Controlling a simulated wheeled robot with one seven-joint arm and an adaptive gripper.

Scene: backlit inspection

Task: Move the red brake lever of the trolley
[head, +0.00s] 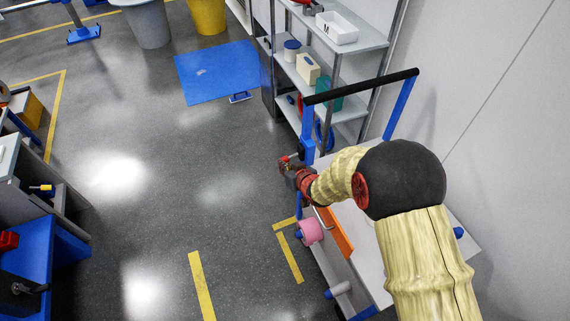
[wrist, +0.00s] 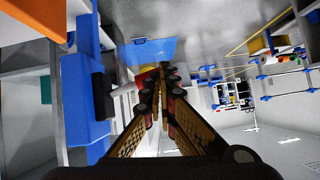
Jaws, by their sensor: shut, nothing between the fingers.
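The trolley stands at the right in the head view, with a blue frame post (head: 307,125) and a black push handle (head: 360,86). My gripper (head: 284,163) is just left of this post, over the floor side of the trolley. In the wrist view my gripper (wrist: 164,74) has its fingers brought together, with nothing held. A blue upright (wrist: 86,100) with a black block on it is close to the left of the fingers. A small red patch (wrist: 147,74) shows beside the fingertips, partly hidden by them. I cannot tell whether it is the brake lever or whether the fingers touch it.
A pink roll (head: 309,231) and an orange panel (head: 335,233) are on the trolley's near side. A shelf rack (head: 345,52) stands behind it by the wall. A blue mat (head: 217,72) lies on the floor beyond. The floor left of the trolley is clear.

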